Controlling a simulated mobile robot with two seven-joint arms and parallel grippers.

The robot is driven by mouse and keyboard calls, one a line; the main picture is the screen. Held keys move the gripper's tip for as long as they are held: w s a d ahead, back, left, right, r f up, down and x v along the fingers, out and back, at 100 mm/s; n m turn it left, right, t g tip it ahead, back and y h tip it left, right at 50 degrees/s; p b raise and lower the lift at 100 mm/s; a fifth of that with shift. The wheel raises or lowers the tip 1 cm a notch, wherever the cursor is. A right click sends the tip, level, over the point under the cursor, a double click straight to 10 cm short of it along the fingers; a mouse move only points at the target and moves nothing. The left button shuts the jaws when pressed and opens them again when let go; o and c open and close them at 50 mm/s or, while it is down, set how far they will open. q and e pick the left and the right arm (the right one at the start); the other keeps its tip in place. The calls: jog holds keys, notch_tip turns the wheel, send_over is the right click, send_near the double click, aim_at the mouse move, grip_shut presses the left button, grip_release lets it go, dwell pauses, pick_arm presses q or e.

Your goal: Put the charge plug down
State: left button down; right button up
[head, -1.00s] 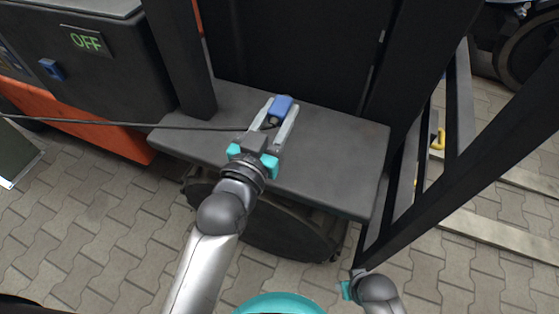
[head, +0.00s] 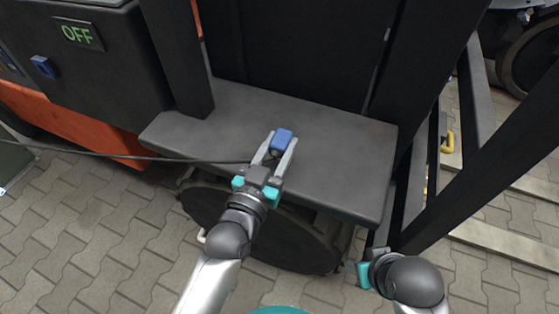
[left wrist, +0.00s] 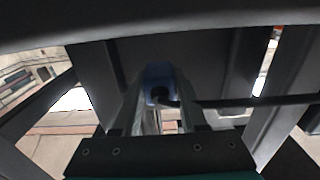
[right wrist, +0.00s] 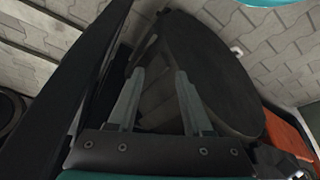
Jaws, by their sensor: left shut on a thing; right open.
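The charge plug (head: 282,140) is a blue block with a black cable (head: 120,157) running off to the left. My left gripper (head: 276,150) is shut on it, over the dark grey platform (head: 330,150). I cannot tell whether the plug touches the platform. In the left wrist view the blue plug (left wrist: 159,80) sits between the fingers, its cable leaving to the right. My right gripper (right wrist: 155,100) is open and empty in the right wrist view, facing a dark round wheel.
A dark box (head: 90,60) with a green OFF sign (head: 78,34) and a blue socket-like part (head: 43,67) stands at the left. Dark uprights (head: 178,60) rise behind the platform, and a slanted black bar (head: 480,160) crosses the right side. The platform's top is otherwise clear.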

aim_at(273, 172)
pick_arm(q)
jog(key=shift+f, duration=0.4)
notch_tip(273, 172, down, 3)
jog(key=shift+b, duration=1.15)
jog(key=shift+f, duration=0.15)
pick_arm(e)
jog(key=r, duration=0.1)
jog(key=a+r+t, duration=0.1)
jog(key=w+r+t, duration=0.1)
jog(key=shift+w+a+r+y, duration=0.1)
jog(key=shift+a+r+y, duration=0.05)
jog(key=shift+r+y, duration=0.15)
jog(key=shift+f, duration=0.1)
pick_arm(q)
jog(key=shift+c, duration=2.2)
grip_release()
jog(key=shift+f, duration=0.15)
pick_arm(e)
jog(key=shift+w+a, duration=0.1)
jog(key=shift+a, duration=0.05)
